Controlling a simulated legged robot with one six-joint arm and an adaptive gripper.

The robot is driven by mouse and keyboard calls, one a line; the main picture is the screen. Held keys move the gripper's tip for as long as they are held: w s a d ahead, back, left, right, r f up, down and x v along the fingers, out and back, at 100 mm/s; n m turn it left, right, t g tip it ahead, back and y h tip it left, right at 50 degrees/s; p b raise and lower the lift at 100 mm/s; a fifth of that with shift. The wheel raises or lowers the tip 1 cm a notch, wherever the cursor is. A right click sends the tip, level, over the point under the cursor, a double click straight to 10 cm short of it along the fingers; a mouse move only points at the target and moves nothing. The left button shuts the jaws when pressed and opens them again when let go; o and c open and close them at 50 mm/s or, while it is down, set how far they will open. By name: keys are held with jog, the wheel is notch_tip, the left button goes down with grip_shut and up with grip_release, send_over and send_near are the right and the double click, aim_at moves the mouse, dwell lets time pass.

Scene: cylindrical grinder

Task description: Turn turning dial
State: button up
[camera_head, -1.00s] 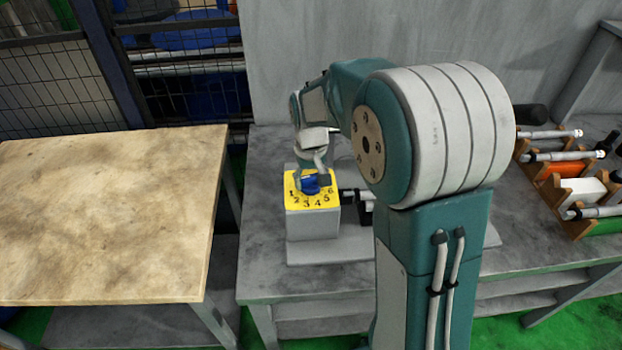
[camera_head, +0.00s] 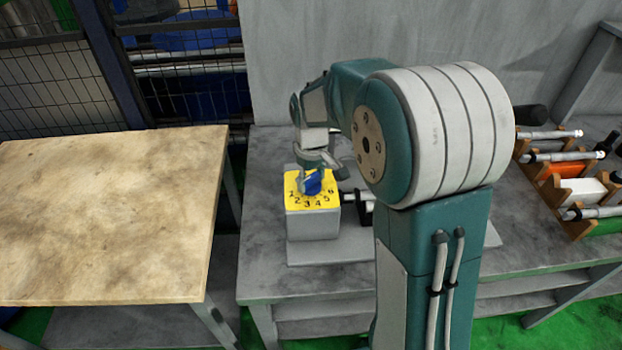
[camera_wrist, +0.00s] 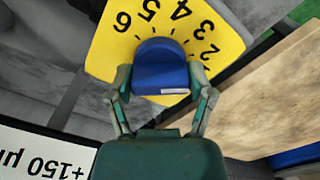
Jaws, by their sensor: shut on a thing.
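The turning dial is a blue knob (camera_head: 313,183) on a yellow plate (camera_head: 297,200) numbered 1 to 6, on top of a grey block on the bench. In the wrist view the blue knob (camera_wrist: 160,66) fills the space between my fingers, and the yellow plate (camera_wrist: 105,45) lies behind it. My gripper (camera_head: 312,184) comes down onto the knob from above. In the wrist view my gripper (camera_wrist: 161,88) has one finger against each side of the knob and is shut on it. The knob's far end points toward the numbers 4 and 5; its near end is partly hidden by the gripper.
The grey bench (camera_head: 265,160) carries the dial block. A wooden table (camera_head: 110,215) stands at the left. A rack (camera_head: 575,190) with several handled tools is at the right. A white label reading +150 (camera_wrist: 40,155) shows in the wrist view. A grey wall is behind.

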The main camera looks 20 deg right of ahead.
aim_at(311, 176)
jog(key=shift+s+f+n, duration=0.2)
jog(key=shift+f+n, duration=0.1)
jog(key=shift+n, duration=0.3)
jog(key=o, duration=1.1)
jog(key=shift+w, duration=0.15)
jog(key=shift+r, duration=0.15)
jog(key=shift+r, duration=0.25)
notch_tip(311, 176, up, 11)
jog(key=shift+r, duration=0.15)
